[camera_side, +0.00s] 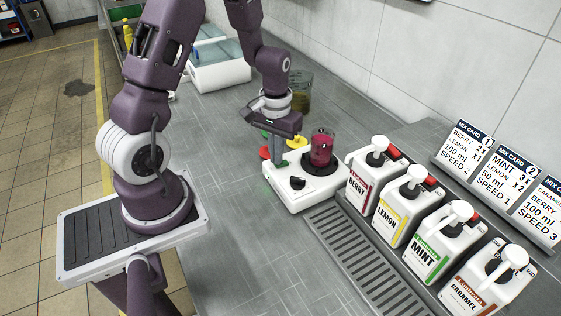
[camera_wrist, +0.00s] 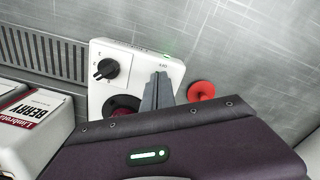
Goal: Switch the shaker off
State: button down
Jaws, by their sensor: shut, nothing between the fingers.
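The shaker (camera_side: 290,204) is a white box on the grey bench, with a black knob (camera_side: 297,183) on its front. A beaker of dark red liquid (camera_side: 322,150) stands on its round black platform. In the wrist view the shaker (camera_wrist: 140,60) shows the knob (camera_wrist: 106,68), part of the dark red beaker (camera_wrist: 122,104) and a small green light (camera_wrist: 166,56). My gripper (camera_wrist: 160,76) is shut and empty, its fingertips over the shaker's edge by a small printed mark. The fingers hide whatever lies under them, and I cannot tell whether they touch it.
A red ring-shaped piece (camera_wrist: 201,91) lies beside the shaker. Pump bottles, with berry (camera_side: 362,187) nearest, stand right of the shaker behind a drain grate (camera_side: 350,250). Mix cards (camera_side: 470,146) stand along the wall. The bench in front is clear.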

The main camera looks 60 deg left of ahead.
jog(key=shift+f, duration=0.3)
jog(key=shift+r, duration=3.5)
notch_tip(320, 180, up, 2)
send_over(274, 168)
jog(key=shift+s+f, duration=0.1)
jog(key=shift+f, duration=3.2)
